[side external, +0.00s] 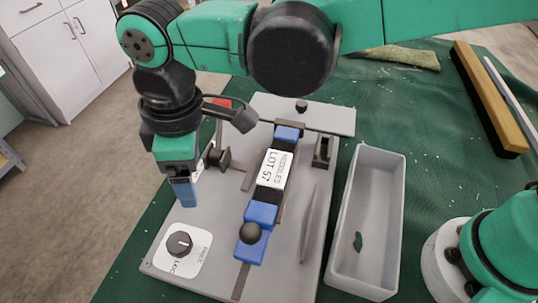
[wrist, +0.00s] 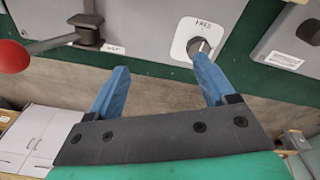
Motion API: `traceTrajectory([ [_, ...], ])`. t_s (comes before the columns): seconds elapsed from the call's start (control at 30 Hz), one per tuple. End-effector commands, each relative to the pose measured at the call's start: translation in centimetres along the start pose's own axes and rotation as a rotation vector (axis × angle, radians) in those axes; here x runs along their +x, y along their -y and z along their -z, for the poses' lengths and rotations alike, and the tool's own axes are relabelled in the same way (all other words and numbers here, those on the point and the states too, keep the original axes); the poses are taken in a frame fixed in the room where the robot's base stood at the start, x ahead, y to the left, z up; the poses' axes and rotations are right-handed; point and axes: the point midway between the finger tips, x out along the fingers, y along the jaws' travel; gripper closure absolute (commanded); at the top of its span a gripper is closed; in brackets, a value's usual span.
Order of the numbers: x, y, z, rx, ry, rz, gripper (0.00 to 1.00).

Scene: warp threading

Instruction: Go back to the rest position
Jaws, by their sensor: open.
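My gripper (side external: 184,193) is open and empty, above the left edge of the grey fixture board (side external: 215,225). In the wrist view its two blue fingers (wrist: 160,70) stand apart with nothing between them. A black dial (side external: 179,243) on a white plate marked FREE sits on the board's front left corner, in front of the gripper. In the wrist view the dial (wrist: 201,42) is partly behind the right fingertip. A blue carriage (side external: 262,213) with a black ball knob and a label reading NEEDLES LOT 57 lies along the board's middle.
A lever with a red knob (wrist: 12,57) shows at left in the wrist view. A pale open tray (side external: 396,215) holding a small dark green scrap stands right of the board. A wooden bar (side external: 490,95) lies at the back right of the green-covered table (side external: 440,150).

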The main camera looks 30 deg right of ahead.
Motion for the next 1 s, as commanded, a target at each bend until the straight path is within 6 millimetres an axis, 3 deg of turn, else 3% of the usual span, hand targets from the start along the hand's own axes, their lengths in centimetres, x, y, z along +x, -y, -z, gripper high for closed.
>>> traceTrajectory([
  [0.1, -2.5, -4.3, -4.6, 0.211, -0.078, -0.049, 0.23],
  [0.3, -5.0, -8.6, -13.3, 0.560, -0.215, -0.151, 0.23],
  [0.5, -5.4, -9.9, -21.7, 0.883, -0.344, -0.270, 0.23],
  [0.6, -5.0, -9.8, -24.7, 1.004, -0.394, -0.323, 0.23],
  [0.8, -4.3, -9.6, -27.6, 1.127, -0.448, -0.382, 0.23],
  [1.0, -4.2, -9.6, -27.8, 1.141, -0.455, -0.389, 0.23],
])
